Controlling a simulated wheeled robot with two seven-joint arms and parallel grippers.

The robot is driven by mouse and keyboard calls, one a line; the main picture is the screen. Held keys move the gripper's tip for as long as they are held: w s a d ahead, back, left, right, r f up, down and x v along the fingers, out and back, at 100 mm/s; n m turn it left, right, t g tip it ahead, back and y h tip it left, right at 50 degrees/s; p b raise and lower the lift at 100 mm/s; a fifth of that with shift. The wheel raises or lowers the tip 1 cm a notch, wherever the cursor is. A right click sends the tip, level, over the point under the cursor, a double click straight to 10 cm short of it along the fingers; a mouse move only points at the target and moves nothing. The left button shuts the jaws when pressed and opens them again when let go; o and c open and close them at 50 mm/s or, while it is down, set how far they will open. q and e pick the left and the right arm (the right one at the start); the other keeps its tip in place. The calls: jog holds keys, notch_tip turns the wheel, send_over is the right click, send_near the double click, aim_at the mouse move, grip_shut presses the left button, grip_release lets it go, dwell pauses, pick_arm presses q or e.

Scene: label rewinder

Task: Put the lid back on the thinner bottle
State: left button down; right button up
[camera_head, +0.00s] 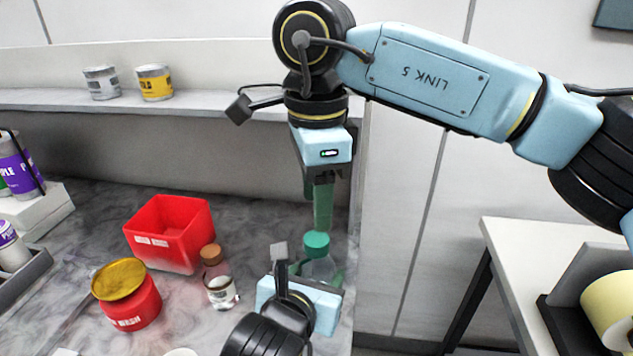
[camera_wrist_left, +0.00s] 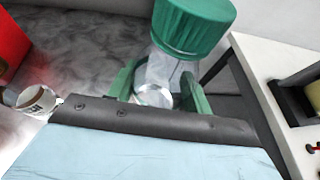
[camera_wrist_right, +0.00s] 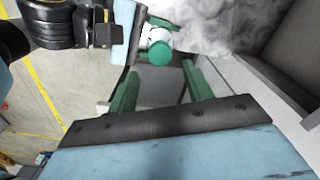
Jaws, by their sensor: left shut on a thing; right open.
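A clear bottle (camera_head: 318,266) stands upright in my left gripper (camera_head: 316,275), which is shut around its body. The bottle also shows in the left wrist view (camera_wrist_left: 160,72). A green lid (camera_head: 316,242) sits on top of the bottle; it also shows in the left wrist view (camera_wrist_left: 193,25) and right wrist view (camera_wrist_right: 158,53). Whether it is screwed tight I cannot tell. My right gripper (camera_head: 322,215) is open and empty, pointing down just above the lid, apart from it. In the right wrist view the lid lies beyond the open fingers (camera_wrist_right: 160,88).
On the marble bench (camera_head: 80,240) stand a red bin (camera_head: 165,258), a red WASH tub (camera_head: 133,308) with a yellow lid, and a cork-topped bottle (camera_head: 221,292). Cans (camera_head: 154,83) stand on the back ledge. A white table (camera_head: 520,232) is at right, across a gap.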

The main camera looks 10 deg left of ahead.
aim_at(316, 238)
jog(key=shift+f, duration=3.2)
jog(key=c, duration=1)
jog(key=m, duration=0.5)
jog(key=o, duration=1.1)
jog(key=shift+c, duration=0.2)
jog(key=shift+r, duration=2.3)
jog(key=shift+c, duration=0.3)
